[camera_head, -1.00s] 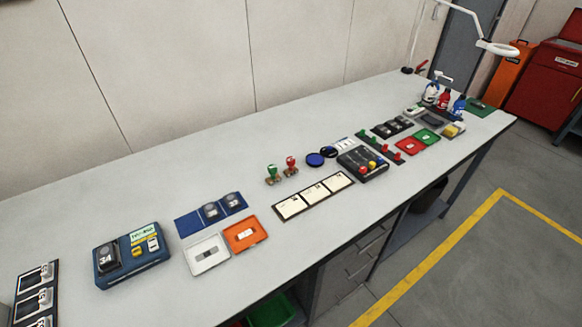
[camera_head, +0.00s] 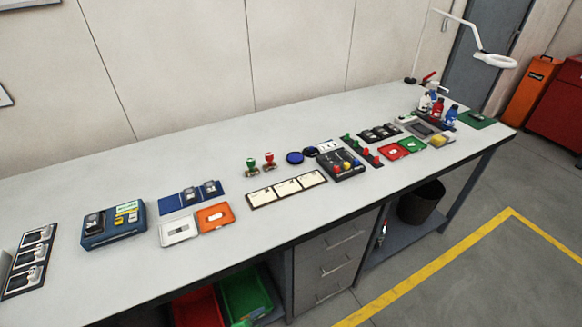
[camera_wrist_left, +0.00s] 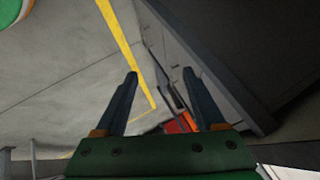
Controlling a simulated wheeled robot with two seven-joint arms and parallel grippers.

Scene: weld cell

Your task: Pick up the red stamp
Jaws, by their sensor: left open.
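The red stamp (camera_head: 269,160) stands upright on the workbench in the head view, just right of a green stamp (camera_head: 252,164). My left gripper (camera_wrist_left: 160,85) shows in the left wrist view, with its two dark fingers spread and nothing between them. Behind the fingers are the floor and the side of a bench. Neither gripper shows in the head view, so both stamps are clear of them.
On the workbench (camera_head: 170,270), a strip of three white cards (camera_head: 287,188) lies in front of the stamps. Orange (camera_head: 215,217) and white (camera_head: 179,231) trays lie to the left. Bare bench top lies behind the stamps.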

